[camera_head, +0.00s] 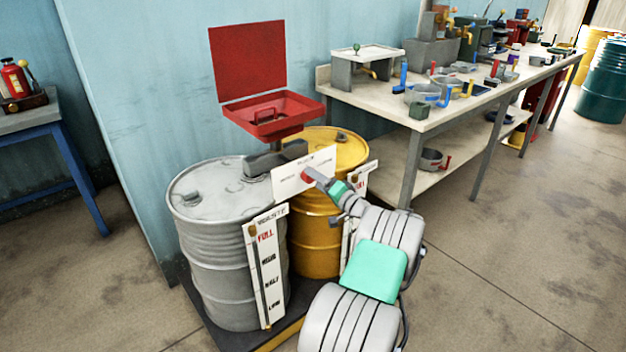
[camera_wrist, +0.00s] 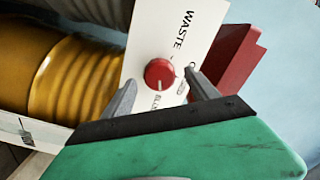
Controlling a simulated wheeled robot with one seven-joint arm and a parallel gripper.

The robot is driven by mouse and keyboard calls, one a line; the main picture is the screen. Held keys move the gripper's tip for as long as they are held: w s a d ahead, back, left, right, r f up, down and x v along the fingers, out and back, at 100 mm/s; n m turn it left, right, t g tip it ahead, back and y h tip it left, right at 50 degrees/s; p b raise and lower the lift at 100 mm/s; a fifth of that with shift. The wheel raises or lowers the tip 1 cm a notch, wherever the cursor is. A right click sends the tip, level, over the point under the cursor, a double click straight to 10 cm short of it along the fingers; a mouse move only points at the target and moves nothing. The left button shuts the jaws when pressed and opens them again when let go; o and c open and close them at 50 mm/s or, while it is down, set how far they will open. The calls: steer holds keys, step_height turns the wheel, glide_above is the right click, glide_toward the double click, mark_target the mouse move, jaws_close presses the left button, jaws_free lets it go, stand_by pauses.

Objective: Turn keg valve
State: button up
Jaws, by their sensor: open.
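The valve is a round red knob (camera_head: 306,176) on a white sign plate (camera_head: 289,185) above the two drums. In the wrist view the knob (camera_wrist: 158,73) lies between my gripper's two grey fingers, with a gap on each side. My gripper (camera_wrist: 160,80) is open and empty, and its fingertips point at the plate. I cannot tell how far short of the plate they are. The plate (camera_wrist: 178,20) reads "WASTE" near one end; smaller lettering near the knob is partly hidden. In the head view my gripper (camera_head: 317,176) covers part of the knob.
A grey drum (camera_head: 205,265) with a level gauge board (camera_head: 266,270) and a yellow drum (camera_head: 315,245) stand on a dark pallet. A red open-lidded funnel box (camera_head: 272,112) rises behind the plate. A cluttered workbench (camera_head: 440,115) stands to the right.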

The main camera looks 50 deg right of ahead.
steer(key=shift+x, duration=1.05)
steer(key=c, duration=1.4)
